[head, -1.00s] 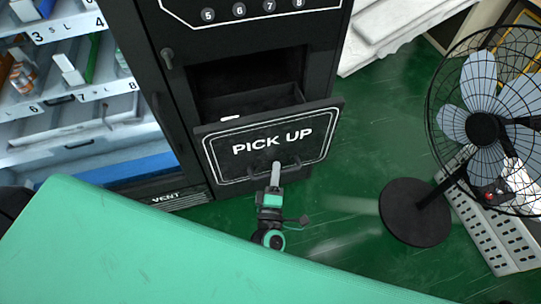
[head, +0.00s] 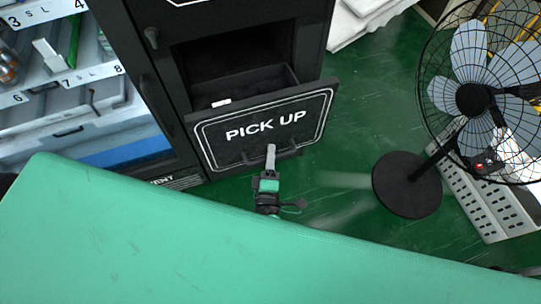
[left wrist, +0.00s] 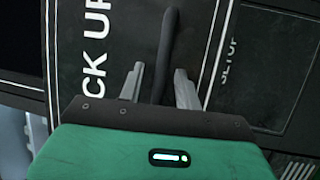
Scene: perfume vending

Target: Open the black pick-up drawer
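The black pick-up drawer (head: 225,150), with a white outline and "PICK UP" lettering, is pulled out and tilted from the black cabinet, with its dark interior showing. A small white item (head: 221,103) lies inside it. My left gripper (head: 270,152) is at the dark handle (head: 288,152) low on the drawer front. In the left wrist view its two grey fingers (left wrist: 160,72) stand apart, one on each side of the dark handle bar (left wrist: 165,50), with visible gaps. My right gripper is not in view.
A green surface (head: 200,235) fills the foreground. A black standing fan (head: 472,100) and a perforated white panel (head: 492,212) stand at the right. Shelves with numbered slots (head: 60,60) are at the left. Green floor (head: 345,130) is clear between cabinet and fan.

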